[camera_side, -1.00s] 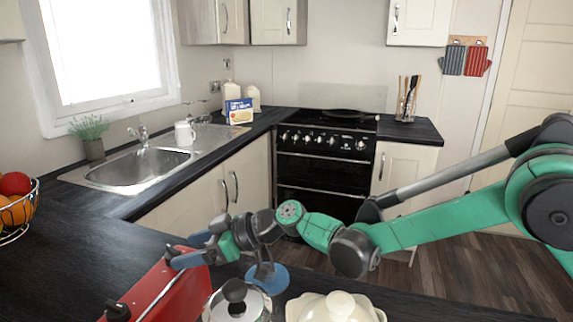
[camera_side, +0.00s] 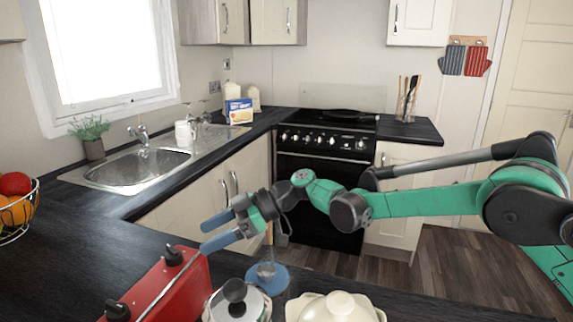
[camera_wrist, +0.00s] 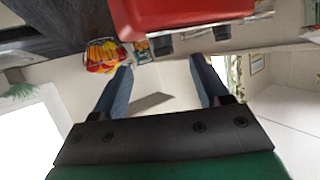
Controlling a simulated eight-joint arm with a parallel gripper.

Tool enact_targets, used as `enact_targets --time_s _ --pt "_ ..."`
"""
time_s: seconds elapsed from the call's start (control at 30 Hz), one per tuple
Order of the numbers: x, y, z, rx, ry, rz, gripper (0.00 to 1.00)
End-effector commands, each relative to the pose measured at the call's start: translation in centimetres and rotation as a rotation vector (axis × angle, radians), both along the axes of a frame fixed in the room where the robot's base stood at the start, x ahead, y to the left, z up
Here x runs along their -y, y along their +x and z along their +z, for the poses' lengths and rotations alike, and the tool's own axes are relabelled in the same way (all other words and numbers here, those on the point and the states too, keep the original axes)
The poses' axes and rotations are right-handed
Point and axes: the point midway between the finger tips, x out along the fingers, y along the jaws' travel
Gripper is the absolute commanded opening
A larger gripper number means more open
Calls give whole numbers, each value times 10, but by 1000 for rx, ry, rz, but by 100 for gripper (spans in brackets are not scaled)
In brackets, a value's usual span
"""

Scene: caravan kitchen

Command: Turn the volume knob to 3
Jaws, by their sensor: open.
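The red radio-like box (camera_side: 178,295) stands on the dark counter at the lower left of the side view. Two black knobs show on it, a far one (camera_side: 173,256) and a near one (camera_side: 118,311); no numbers or pointer can be read, and I cannot tell which is the volume knob. My gripper (camera_side: 204,237) is open and empty, its blue fingers up and right of the far knob, apart from it. In the wrist view the red box (camera_wrist: 180,15) is at the top, with two dark knobs, beyond my fingertips (camera_wrist: 160,65).
A steel pot with a black-knobbed lid (camera_side: 237,303), a blue-based stand (camera_side: 268,277) and a cream lidded dish (camera_side: 335,308) are right of the box. A fruit basket (camera_side: 17,212) sits at the far left. The counter between basket and box is clear.

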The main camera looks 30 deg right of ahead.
Motion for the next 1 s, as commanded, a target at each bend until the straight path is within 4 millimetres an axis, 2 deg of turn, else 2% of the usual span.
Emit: enact_targets --time_s 0.1,0.4,0.73,0.77,0.9,1.0 --pt "-5 2 -2 5 6 46 68" --pt "-43 6 -18 4 7 45 68" --pt "-49 7 -20 4 6 42 68" --pt "-49 7 -20 4 6 42 65" --pt "-49 7 -20 4 6 42 26" --pt "-49 7 -20 3 6 42 0"
